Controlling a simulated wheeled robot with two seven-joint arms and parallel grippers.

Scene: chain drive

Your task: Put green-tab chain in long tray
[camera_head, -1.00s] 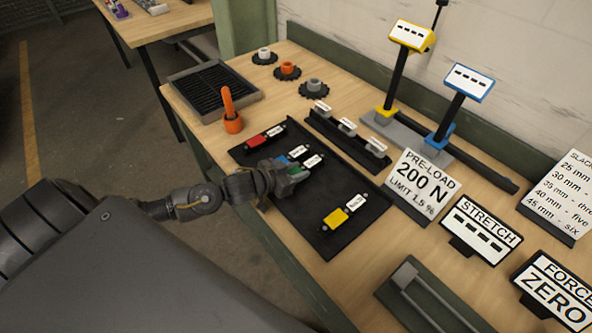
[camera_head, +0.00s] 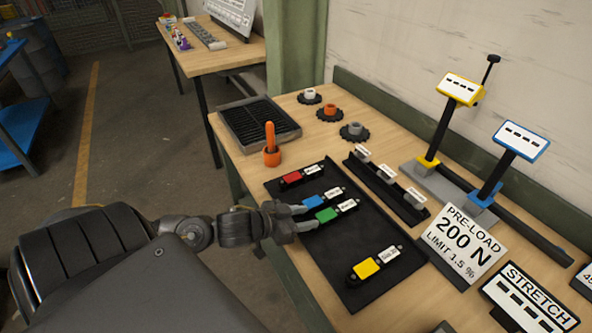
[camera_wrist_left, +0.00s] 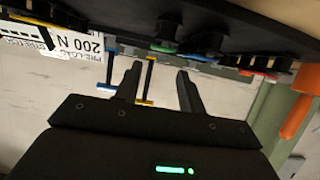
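The green-tab chain (camera_head: 327,215) lies on a black board (camera_head: 325,262), between the blue-tab chain (camera_head: 313,201) and the yellow-tab chain (camera_head: 367,267). A white label sits at its right end. My left gripper (camera_head: 312,216) is at the board's left side, its fingers apart, with the fingertips close to the green and blue tabs. Contact cannot be told. In the left wrist view the fingers (camera_wrist_left: 159,70) are spread with nothing between them, and a green tab (camera_wrist_left: 163,48) shows beyond. A narrow black rack (camera_head: 410,212) holds three labelled pieces; I cannot tell which thing is the long tray. My right gripper is out of view.
A red-tab chain (camera_head: 292,177) lies at the board's far end. An orange peg (camera_head: 271,150) stands by a ribbed grey tray (camera_head: 240,137). Sprockets (camera_head: 354,132) lie behind. Yellow and blue-topped stands (camera_head: 520,141) and a pre-load sign (camera_head: 464,246) are at the right.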

